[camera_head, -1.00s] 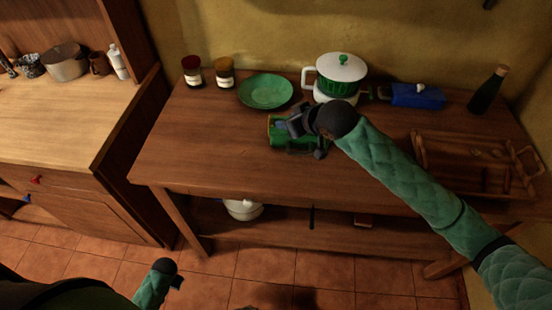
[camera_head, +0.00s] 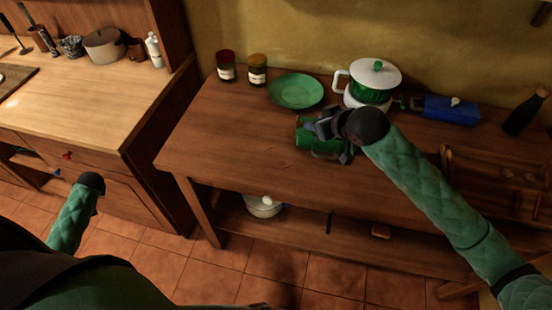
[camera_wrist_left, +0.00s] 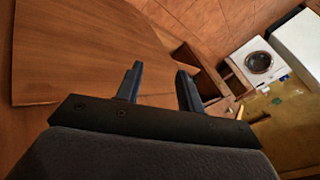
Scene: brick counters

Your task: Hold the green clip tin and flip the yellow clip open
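The green clip tin (camera_head: 303,142) lies on the dark wooden counter in the head view, in front of the green plate. My right gripper (camera_head: 331,142) reaches over it from the right, with its fingers around the tin, and seems shut on it. The gripper covers much of the tin, and I cannot make out a yellow clip. My left arm is low at the left of the head view, away from the tin, in front of the lighter counter. My left gripper (camera_wrist_left: 158,82) shows in the left wrist view with its two fingers apart and nothing between them.
A wooden tray (camera_head: 490,185) lies at the right. The counter left of the tin is clear.

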